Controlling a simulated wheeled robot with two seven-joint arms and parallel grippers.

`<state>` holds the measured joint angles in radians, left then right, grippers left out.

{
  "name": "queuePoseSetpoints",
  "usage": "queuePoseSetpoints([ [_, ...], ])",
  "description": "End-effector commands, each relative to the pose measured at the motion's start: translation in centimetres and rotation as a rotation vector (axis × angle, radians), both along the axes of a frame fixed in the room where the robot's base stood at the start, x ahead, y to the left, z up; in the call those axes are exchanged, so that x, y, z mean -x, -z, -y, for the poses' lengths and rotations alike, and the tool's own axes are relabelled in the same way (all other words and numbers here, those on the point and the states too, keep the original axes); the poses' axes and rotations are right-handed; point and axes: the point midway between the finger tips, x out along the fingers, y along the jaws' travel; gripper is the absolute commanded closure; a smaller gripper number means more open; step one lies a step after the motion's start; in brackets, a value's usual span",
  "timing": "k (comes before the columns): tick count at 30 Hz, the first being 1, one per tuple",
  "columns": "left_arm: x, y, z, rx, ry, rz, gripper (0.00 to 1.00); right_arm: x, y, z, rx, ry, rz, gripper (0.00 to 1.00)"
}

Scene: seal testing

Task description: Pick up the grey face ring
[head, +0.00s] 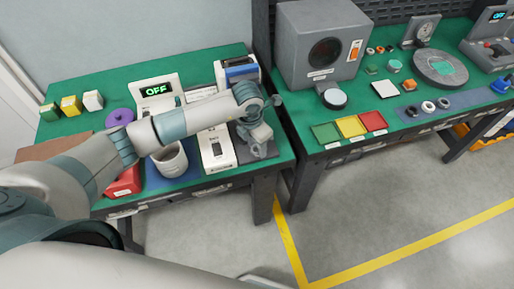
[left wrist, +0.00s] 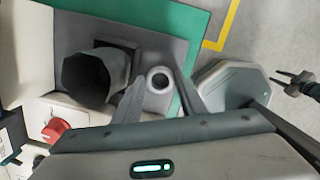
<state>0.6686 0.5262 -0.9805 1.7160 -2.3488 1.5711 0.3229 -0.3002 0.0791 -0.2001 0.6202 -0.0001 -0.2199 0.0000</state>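The grey face ring (left wrist: 160,80), light grey with a dark hole, lies on a dark grey plate (left wrist: 178,48) in the left wrist view. My left gripper (left wrist: 163,84) is open, with one finger on each side of the ring and visible gaps. I cannot tell its exact height above the ring. In the head view my left gripper (head: 257,150) points down over the right front corner of the left table and hides the ring.
A dark grey hollow cup-like part (left wrist: 92,78) stands close left of the ring. A white device (head: 216,147) and a white cup (head: 170,160) stand left of the gripper.

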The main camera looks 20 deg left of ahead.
Motion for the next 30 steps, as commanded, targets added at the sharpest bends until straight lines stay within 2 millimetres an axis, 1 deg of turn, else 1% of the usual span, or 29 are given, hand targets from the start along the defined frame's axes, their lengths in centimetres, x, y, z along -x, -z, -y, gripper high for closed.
queuePoseSetpoints([
  [11, 0.0, 0.0, 0.0, -0.001, 0.000, -0.001, 0.63, 0.0, 0.1, 0.1, 0.001, 0.000, -0.001, 0.69],
  [12, 0.0, 0.0, 0.0, -0.001, 0.000, -0.001, 0.72, 0.0, 0.1, 0.1, 0.001, 0.000, -0.001, 0.69],
  [14, 0.0, 0.0, 0.0, -0.001, 0.000, -0.001, 0.87, 0.0, 0.1, 0.1, 0.001, 0.000, -0.001, 0.69],
  [15, 0.0, 0.0, 0.0, -0.001, 0.000, -0.001, 0.90, 0.0, 0.1, 0.1, 0.001, 0.000, -0.001, 0.69],
  [25, 0.0, -0.1, 0.0, 0.000, 0.000, 0.000, 0.90, 0.0, 0.2, 0.1, 0.001, 0.000, -0.001, 0.69],
  [30, -0.1, -1.0, 0.0, 0.001, 0.001, 0.002, 0.90, 0.0, 0.9, 0.1, 0.001, 0.000, -0.001, 0.69],
])
